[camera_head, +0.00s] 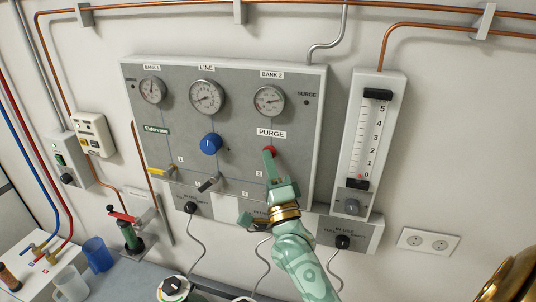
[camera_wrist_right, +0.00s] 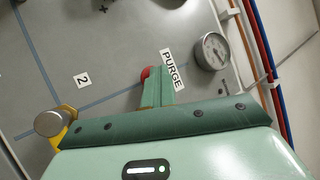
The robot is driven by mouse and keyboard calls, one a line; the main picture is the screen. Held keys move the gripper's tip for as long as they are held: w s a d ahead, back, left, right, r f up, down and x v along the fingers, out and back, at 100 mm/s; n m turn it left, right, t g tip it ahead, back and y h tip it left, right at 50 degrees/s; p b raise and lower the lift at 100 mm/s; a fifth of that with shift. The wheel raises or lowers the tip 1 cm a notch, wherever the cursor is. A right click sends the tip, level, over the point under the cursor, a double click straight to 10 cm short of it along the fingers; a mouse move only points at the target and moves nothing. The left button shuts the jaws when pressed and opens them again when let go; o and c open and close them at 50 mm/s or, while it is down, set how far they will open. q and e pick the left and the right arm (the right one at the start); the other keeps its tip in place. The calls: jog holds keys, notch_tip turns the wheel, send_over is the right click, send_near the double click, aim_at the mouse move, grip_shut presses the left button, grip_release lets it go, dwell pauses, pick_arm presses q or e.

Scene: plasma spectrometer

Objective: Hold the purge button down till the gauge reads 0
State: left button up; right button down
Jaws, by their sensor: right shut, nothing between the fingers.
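The red purge button (camera_head: 271,149) is on the grey panel (camera_head: 230,150), just under the PURGE label (camera_head: 271,133). My right gripper (camera_head: 268,155) is shut and empty, with its fingertips at the button. In the right wrist view the fingertips (camera_wrist_right: 157,76) overlap the red button (camera_wrist_right: 146,72) and hide part of it. I cannot tell how far the button is pressed. Three round gauges sit above: BANK 1 (camera_head: 152,90), LINE (camera_head: 207,97) and BANK 2 (camera_head: 269,102). Their needles are too small to read surely. My left gripper is not in view.
A blue knob (camera_head: 210,144) is left of the button. A flow meter (camera_head: 368,140) stands to the right. Copper pipes (camera_head: 300,10) run above.

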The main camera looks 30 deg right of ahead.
jog(key=shift+a, duration=0.1)
dwell(0.7)
jog(key=shift+s+a+p, duration=0.35)
jog(key=shift+s+a, duration=0.25)
jog(key=s+a+p, duration=0.1)
jog(key=s+a, duration=0.2)
jog(key=shift+s+a, duration=0.1)
jog(key=shift+a, duration=0.3)
dwell(0.6)
